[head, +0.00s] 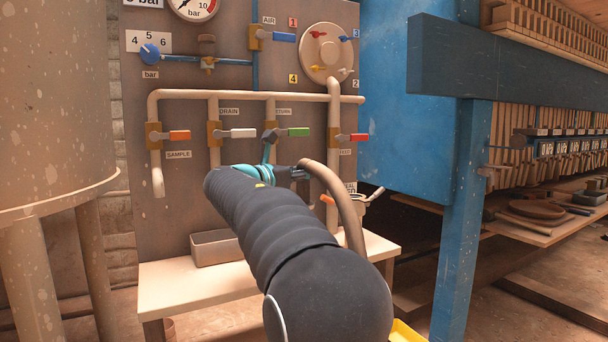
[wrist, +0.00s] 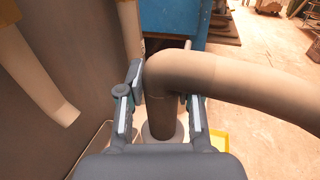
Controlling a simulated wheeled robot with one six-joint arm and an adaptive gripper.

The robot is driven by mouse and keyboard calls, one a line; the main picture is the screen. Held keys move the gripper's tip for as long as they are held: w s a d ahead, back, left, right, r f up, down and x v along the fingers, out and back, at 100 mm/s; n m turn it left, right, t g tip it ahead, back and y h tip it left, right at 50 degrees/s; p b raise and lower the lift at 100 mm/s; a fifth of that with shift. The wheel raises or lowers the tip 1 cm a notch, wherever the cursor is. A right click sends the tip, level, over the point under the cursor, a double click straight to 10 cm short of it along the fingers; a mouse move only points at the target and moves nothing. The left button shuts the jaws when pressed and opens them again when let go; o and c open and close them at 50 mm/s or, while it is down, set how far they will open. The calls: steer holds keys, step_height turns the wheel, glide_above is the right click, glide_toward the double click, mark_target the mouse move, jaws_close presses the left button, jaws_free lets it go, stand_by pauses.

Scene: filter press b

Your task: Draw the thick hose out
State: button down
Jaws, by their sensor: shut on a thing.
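The thick tan hose (head: 345,205) arches from my gripper (head: 298,173) over and down to the right in the head view. In the wrist view the hose (wrist: 230,78) bends between the fingers of my gripper (wrist: 161,103), which is shut on it. Its shorter leg points down past the fingers toward a round grey rim (wrist: 150,133). My gripper's palm hides part of that rim, and I cannot tell whether the hose end is inside or above it. In the head view my arm hides the hose's lower run.
A pipe panel (head: 230,75) with coloured valve handles stands close behind my gripper. A metal tray (head: 214,248) sits on the bench (head: 190,285), left of my arm. A blue post (head: 465,200) stands farther right.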

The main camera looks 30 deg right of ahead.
steer(key=shift+r, duration=1.05)
